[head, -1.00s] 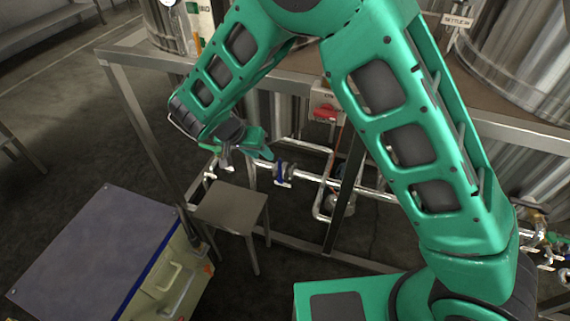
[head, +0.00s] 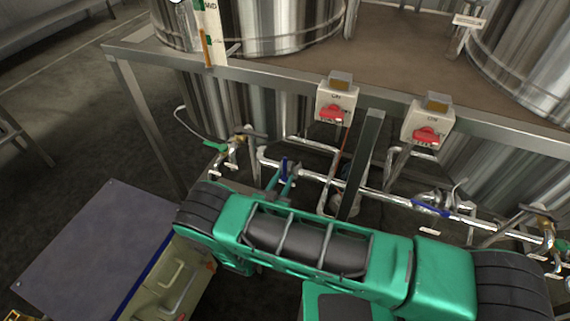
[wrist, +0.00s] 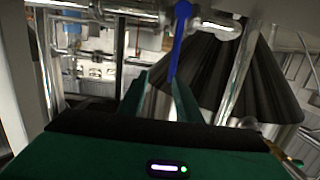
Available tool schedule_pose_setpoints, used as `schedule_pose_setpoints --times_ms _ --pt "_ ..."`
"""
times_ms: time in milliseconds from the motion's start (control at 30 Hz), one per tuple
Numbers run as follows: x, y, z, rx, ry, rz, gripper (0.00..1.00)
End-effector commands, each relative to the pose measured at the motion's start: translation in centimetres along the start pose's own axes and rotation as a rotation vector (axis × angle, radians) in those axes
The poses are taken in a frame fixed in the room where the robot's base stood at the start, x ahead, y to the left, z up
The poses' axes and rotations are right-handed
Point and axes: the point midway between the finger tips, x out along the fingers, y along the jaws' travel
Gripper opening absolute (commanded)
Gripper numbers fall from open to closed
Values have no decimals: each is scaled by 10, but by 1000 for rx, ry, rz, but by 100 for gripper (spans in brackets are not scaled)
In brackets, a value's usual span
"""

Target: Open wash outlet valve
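A valve with a blue lever (head: 284,166) sits on the horizontal steel pipe below the tank platform. I read no label on it, so I cannot tell for sure that it is the wash outlet valve. My gripper (head: 286,178) is at this lever, its two green fingers apart, with the blue between or just behind their tips. In the wrist view the blue lever (wrist: 180,42) slants down to the right fingertip of my gripper (wrist: 158,88). I cannot tell whether they touch. The fingers are open, and nothing is seen clamped.
A green-handled valve (head: 216,146) is to the left and a second blue lever (head: 430,208) lies along the pipe to the right. Two switch boxes with red knobs (head: 332,112) hang on the platform edge. A steel post (head: 362,160) stands close to my gripper's right.

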Motion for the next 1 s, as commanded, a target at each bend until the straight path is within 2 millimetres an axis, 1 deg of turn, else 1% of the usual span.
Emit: schedule_pose_setpoints --times_ms 33,200,333,433,567,800,1000 --pt "-3 -1 8 -9 33 -42 31" --pt "-9 -8 18 -8 109 -149 31" --pt "-11 -11 22 -8 129 -186 31" --pt "-6 -12 21 -7 133 -191 31" --pt "10 -16 18 -6 134 -190 31" --pt "52 -24 13 -5 132 -189 31" --pt "79 -30 9 -7 133 -190 31"
